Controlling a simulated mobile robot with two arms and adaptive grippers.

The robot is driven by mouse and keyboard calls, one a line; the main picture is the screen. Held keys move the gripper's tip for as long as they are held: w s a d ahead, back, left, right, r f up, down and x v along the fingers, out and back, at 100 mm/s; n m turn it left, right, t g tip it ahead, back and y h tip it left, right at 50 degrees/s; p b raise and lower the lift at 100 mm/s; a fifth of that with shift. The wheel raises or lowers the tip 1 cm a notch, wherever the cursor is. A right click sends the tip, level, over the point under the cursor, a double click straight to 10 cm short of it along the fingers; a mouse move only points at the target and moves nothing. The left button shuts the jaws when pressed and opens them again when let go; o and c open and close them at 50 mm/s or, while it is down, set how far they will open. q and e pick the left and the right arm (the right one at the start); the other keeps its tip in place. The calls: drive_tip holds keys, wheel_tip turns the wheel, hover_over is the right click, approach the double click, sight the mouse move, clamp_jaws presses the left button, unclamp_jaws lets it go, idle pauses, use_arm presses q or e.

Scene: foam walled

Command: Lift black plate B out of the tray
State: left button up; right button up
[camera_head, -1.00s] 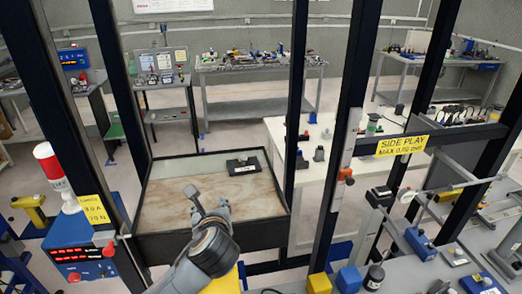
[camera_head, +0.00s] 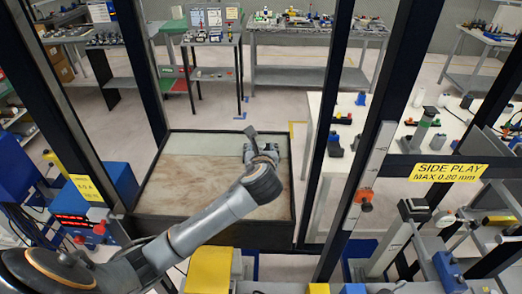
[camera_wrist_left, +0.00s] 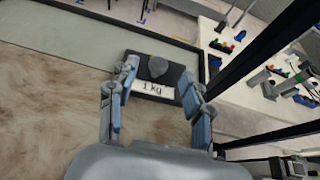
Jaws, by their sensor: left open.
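The black plate (camera_wrist_left: 172,73) lies in the tray near its far right, with a grey knob on top and a white "1 kg" label. In the head view the gripper and arm hide it. The tray (camera_head: 175,190) has a brown mottled floor, a grey-green back strip and dark walls. My left gripper (camera_head: 262,146) is over the tray's far right part. In the left wrist view its fingers (camera_wrist_left: 159,72) are open, one toward each side of the plate, with the knob between them. I cannot tell whether they touch the plate. My right gripper is out of view.
Dark posts (camera_head: 330,110) stand right of the tray and at its left. A white table (camera_head: 400,130) with small parts is beyond the right post. A blue box with a red display (camera_head: 75,220) stands at the left. The tray floor left of my arm is clear.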

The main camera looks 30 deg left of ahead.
sight(261, 143)
use_arm(q)
drive_tip(key=shift+p+x, duration=0.65)
drive_tip(key=shift+x, duration=0.55)
drive_tip(key=shift+p+x, duration=0.4)
drive_tip(key=shift+x, duration=0.65)
drive_tip(key=shift+w+a+f, duration=0.3)
drive_tip(key=shift+w+f, duration=0.15)
drive_tip(key=shift+w, duration=0.05)
drive_tip(key=c, duration=0.9)
clamp_jaws()
drive_tip(key=shift+r, duration=0.2)
drive_tip(key=shift+w, duration=0.1)
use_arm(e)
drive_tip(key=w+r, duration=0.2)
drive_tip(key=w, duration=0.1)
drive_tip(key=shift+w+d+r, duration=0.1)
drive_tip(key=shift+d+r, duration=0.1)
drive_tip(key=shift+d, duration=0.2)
